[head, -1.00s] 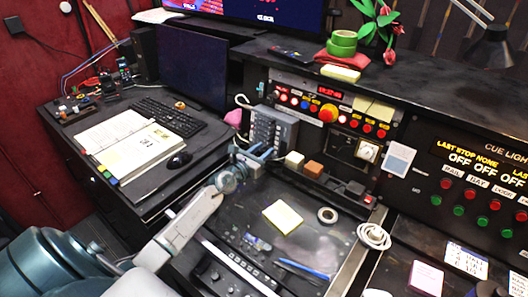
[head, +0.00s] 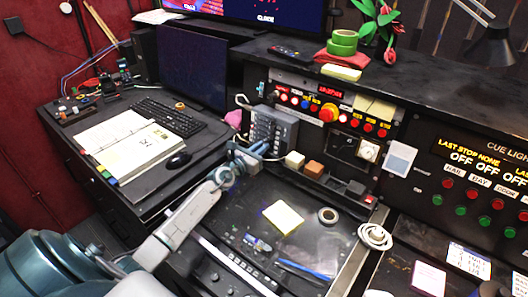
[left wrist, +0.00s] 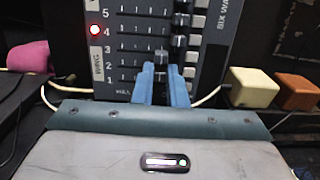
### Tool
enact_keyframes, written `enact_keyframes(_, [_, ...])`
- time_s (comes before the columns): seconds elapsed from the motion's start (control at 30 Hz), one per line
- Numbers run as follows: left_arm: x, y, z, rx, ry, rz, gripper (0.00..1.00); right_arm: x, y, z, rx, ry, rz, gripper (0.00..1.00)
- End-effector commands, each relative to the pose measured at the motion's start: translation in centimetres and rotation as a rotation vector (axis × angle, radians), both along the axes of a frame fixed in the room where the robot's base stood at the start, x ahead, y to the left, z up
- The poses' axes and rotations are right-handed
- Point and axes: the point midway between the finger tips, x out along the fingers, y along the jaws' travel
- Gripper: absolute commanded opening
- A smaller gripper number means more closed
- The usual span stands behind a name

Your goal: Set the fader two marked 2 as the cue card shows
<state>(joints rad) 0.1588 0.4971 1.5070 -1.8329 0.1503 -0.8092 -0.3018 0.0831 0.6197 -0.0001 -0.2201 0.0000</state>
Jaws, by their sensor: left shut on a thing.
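The grey fader panel (head: 272,130) stands upright at the back of the desk, left of the red buttons. In the left wrist view the panel (left wrist: 130,50) shows fader slots and a scale from 1 to 5 at its left. My left gripper (head: 256,152) is at its lower front. In the left wrist view its blue fingers (left wrist: 162,75) are shut on a fader knob (left wrist: 162,56), mostly hidden between them. I cannot read which fader it is. A white card (head: 400,158) leans right of the panel; its print is unreadable. My right gripper is not in view.
A cream block (head: 294,160) and a brown block (head: 314,169) sit just right of the panel. A yellow note pad (head: 284,217), tape roll (head: 327,215) and blue pen (head: 305,269) lie on the desk. A printed card (head: 468,262) lies at the right.

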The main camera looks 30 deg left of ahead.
Motion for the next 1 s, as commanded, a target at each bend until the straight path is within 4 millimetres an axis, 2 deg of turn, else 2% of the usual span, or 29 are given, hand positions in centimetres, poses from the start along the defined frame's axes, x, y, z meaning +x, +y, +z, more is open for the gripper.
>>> enact_keyframes(0.03, [0.1, 0.8, -0.3, 0.005, -0.002, 0.001, 0.0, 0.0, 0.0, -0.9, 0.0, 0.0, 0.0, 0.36])
enact_keyframes(0.1, [0.1, 1.4, -0.1, 0.003, -0.002, 0.001, 0.0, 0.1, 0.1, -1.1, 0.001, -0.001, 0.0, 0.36])
enact_keyframes(0.37, [0.1, 1.4, 0.1, 0.001, -0.002, 0.0, 0.0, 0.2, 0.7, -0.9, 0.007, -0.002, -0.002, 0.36])
enact_keyframes(0.4, [0.1, 1.4, 0.1, 0.001, -0.001, 0.0, 0.2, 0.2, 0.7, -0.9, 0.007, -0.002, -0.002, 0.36])
enact_keyframes(0.5, [0.1, 1.4, 0.1, 0.001, -0.001, 0.0, 0.35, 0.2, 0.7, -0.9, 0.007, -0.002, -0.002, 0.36])
enact_keyframes(0.83, [-0.2, 1.5, 0.0, 0.001, 0.0, 0.0, 0.35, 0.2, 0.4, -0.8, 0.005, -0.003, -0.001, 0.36])
enact_keyframes(1.0, [-2.2, 1.6, 0.0, 0.004, 0.003, 0.0, 0.35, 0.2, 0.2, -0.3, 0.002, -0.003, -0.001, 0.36])
